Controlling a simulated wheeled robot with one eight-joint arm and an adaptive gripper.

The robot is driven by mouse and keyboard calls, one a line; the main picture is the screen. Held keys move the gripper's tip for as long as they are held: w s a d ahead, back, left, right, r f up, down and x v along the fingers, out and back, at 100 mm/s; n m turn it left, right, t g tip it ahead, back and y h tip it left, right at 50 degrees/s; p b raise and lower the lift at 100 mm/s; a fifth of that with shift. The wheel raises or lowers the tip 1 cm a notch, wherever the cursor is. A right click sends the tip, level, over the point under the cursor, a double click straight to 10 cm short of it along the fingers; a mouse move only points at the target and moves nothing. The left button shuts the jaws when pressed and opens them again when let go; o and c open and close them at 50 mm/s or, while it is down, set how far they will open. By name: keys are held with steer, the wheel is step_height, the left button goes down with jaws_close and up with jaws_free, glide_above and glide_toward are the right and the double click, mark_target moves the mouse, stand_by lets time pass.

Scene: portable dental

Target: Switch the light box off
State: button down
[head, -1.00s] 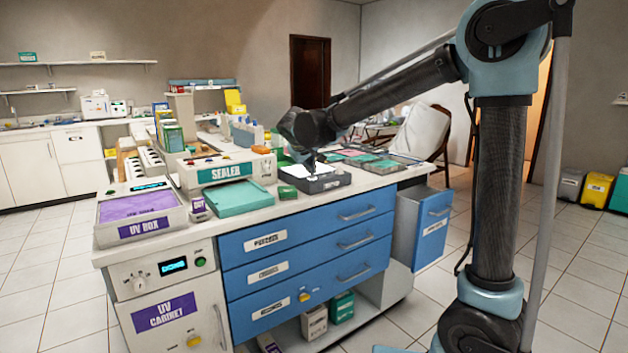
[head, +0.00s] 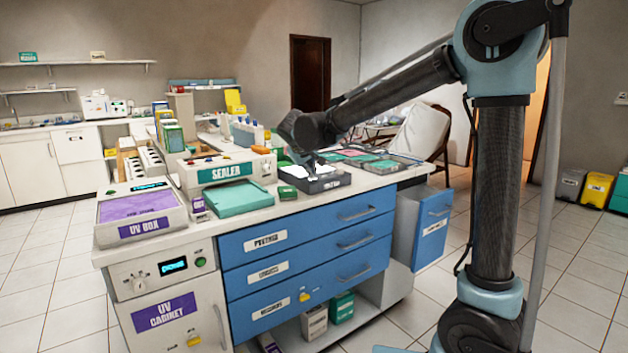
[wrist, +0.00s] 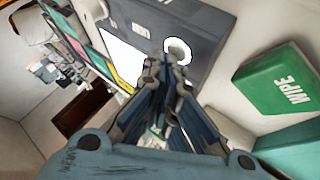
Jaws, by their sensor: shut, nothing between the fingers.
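The light box (head: 326,183) is a dark grey, low box on the white counter, right of the green tray, with a white top panel. In the wrist view the light box (wrist: 200,22) shows its bright white panel (wrist: 122,55) and a round white ring (wrist: 178,50) beside it. My gripper (wrist: 172,68) is shut and empty, its fingertips at the ring's near edge and partly covering it. I cannot tell whether they touch it. In the head view my gripper (head: 311,170) points down over the box and hides part of it.
A green WIPE box (wrist: 285,80) lies close beside the light box. The sealer (head: 225,172) and green tray (head: 240,199) stand to its left. Several pink and green trays (head: 375,163) lie behind it to the right. Blue drawers (head: 308,247) are below the counter.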

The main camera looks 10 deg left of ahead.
mark_target(310, 178)
stand_by(0.4)
steer(key=shift+r, duration=0.4)
step_height(310, 178, up, 6)
stand_by(0.8)
steer(key=shift+d, duration=0.1)
